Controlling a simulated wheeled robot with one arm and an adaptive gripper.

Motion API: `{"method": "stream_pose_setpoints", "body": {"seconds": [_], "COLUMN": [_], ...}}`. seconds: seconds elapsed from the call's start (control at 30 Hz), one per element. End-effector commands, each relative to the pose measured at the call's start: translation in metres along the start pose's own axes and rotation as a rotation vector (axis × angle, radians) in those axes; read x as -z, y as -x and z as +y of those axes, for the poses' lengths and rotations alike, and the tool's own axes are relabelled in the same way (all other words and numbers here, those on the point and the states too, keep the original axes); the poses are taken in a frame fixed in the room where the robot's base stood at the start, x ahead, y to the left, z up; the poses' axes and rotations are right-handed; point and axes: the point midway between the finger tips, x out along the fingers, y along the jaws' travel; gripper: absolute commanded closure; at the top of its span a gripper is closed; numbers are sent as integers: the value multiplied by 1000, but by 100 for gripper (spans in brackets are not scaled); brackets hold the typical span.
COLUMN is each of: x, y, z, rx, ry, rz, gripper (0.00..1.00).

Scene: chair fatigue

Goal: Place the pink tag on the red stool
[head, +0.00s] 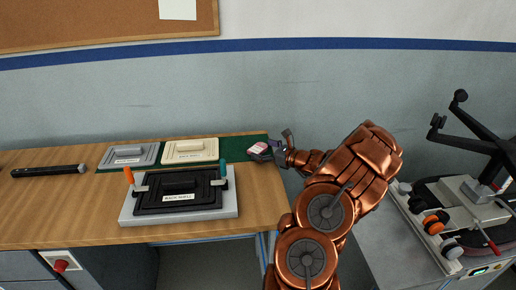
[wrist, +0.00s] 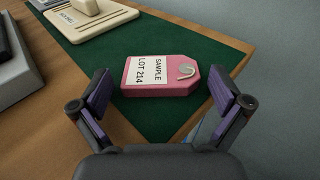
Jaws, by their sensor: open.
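The pink tag (wrist: 168,84) lies flat on a green mat (wrist: 188,43) near the table's right corner. It has a white label reading "SAMPLE LOT 214" and a metal hook or loop at its right end. In the head view the tag (head: 258,148) is small, at the mat's right end. My gripper (head: 272,150) is beside the tag. In the wrist view my gripper (wrist: 165,100) is open, with one finger to the left and one to the right of the tag's near edge. I see no gap-free contact with it. No red stool shows in either view.
A cream back-shell plate (head: 190,150) and a grey plate (head: 130,155) lie left of the tag. A black shell in a clamped fixture (head: 128,212) stands in front. A black bar (head: 48,171) lies far left. A machine (head: 470,205) stands at right, past a gap.

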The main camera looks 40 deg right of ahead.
Motion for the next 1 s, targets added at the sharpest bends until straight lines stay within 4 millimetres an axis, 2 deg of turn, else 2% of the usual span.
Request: {"method": "stream_pose_setpoints", "body": {"seconds": [0.23, 0.77, 1.0], "x": [0, 0, -1], "y": [-2, -2, -1], "z": [-1, -1, -1], "rx": [1, 1, 1], "ry": [1, 1, 2], "rz": [0, 0, 0], "gripper": [0, 54, 55]}}
